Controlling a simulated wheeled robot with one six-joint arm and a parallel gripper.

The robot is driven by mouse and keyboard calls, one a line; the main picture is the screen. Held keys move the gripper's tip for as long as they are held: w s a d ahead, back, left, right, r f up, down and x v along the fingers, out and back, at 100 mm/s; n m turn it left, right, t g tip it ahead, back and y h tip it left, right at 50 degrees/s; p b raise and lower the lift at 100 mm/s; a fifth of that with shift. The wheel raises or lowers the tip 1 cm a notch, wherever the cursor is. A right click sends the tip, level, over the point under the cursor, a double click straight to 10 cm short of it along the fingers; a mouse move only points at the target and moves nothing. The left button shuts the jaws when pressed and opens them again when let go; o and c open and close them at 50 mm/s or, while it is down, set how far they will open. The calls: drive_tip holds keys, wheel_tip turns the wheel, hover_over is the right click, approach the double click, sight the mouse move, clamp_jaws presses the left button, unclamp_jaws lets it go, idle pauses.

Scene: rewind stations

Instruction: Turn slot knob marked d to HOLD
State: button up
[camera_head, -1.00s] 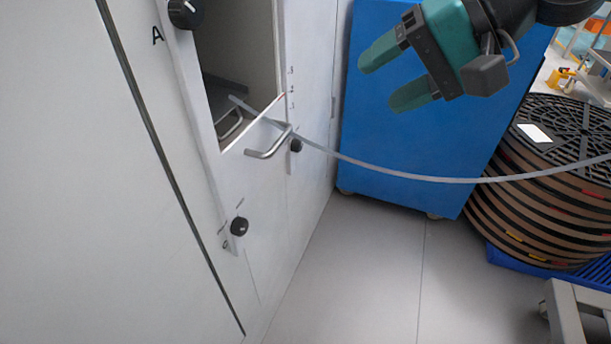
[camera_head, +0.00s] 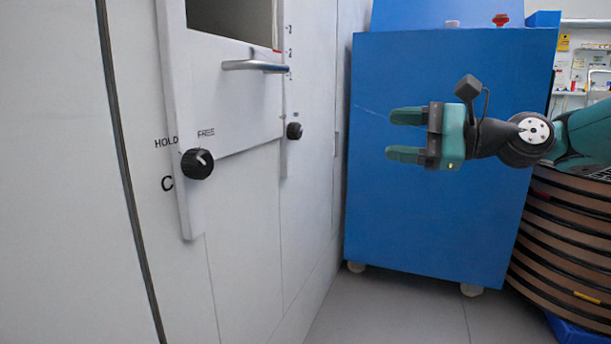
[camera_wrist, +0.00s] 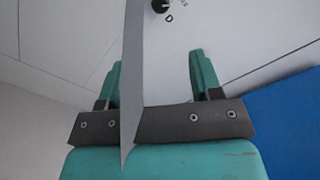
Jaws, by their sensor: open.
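The knob marked D (camera_wrist: 160,5) is black and round, cut off by the top edge of the wrist view. The letter D sits just beside it, and its setting cannot be read. A small black knob (camera_head: 294,130) is on the farther panel in the head view; its mark is too small to read. A nearer knob marked C (camera_head: 197,163) has HOLD and FREE labels above it, its white line toward FREE. My gripper (camera_head: 392,135) is open, its green fingers pointing left, apart from the panels. In the wrist view its fingers (camera_wrist: 155,60) are spread below the knob.
A pale strip (camera_wrist: 132,90) crosses in front of my gripper in the wrist view. A metal handle (camera_head: 255,66) juts from the near panel below an opening. A blue cabinet (camera_head: 430,230) stands behind my gripper, with stacked brown discs (camera_head: 560,235) at right. Grey floor shows below.

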drive_tip(key=p, duration=2.2)
approach(300, 132)
drive_tip(key=b+x, duration=0.3)
drive_tip(key=x, duration=0.5)
drive_tip(key=shift+f, duration=0.1)
drive_tip(key=shift+w+a, duration=0.25)
drive_tip(key=shift+a, duration=0.3)
